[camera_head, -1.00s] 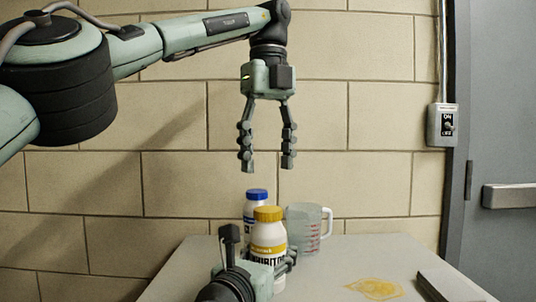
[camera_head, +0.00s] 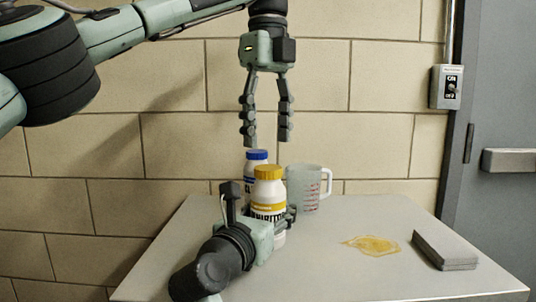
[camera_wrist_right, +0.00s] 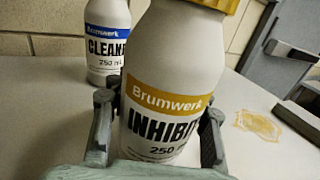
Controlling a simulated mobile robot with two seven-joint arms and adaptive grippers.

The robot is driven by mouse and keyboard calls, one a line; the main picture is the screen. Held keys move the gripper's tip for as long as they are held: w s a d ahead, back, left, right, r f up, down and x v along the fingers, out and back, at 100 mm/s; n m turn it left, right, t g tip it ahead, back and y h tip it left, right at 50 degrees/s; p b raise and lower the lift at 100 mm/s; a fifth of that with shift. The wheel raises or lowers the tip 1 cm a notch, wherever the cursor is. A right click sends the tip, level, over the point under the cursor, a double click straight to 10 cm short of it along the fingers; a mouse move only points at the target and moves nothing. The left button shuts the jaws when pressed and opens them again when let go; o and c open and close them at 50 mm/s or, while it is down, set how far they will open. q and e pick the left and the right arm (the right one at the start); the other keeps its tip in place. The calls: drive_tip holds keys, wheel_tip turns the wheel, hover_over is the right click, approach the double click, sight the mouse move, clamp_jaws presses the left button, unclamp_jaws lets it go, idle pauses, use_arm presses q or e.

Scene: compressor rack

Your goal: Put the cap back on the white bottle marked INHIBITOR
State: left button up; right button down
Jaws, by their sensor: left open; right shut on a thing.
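The white INHIBITOR bottle (camera_head: 268,203) stands upright on the table with a yellow cap (camera_head: 269,173) seated on its top. Whether the cap is screwed tight cannot be told. In the right wrist view the bottle (camera_wrist_right: 165,85) is close up, with only the lower edge of its cap in frame. My right gripper (camera_head: 272,214) is shut around the bottle's body; its fingers flank the label in the wrist view. My left gripper (camera_head: 267,141) is open and empty, pointing down, with its fingertips a little above the yellow cap.
A white cleaner bottle with a blue cap (camera_head: 256,155) stands just behind; it shows in the wrist view (camera_wrist_right: 108,40). A clear measuring jug (camera_head: 305,190) is at right. A yellow puddle (camera_head: 372,245) and a grey block (camera_head: 445,249) lie on the table (camera_head: 330,275).

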sight(268, 167)
use_arm(q)
drive_tip(key=shift+f, duration=2.6)
drive_tip(key=shift+c, duration=0.6)
drive_tip(key=c, duration=1.1)
drive_tip(key=m, duration=1.3)
drive_tip(key=shift+m, duration=0.4)
drive_tip(key=m, duration=1.3)
drive_tip(key=shift+m, duration=0.4)
drive_tip(key=o, duration=1.4)
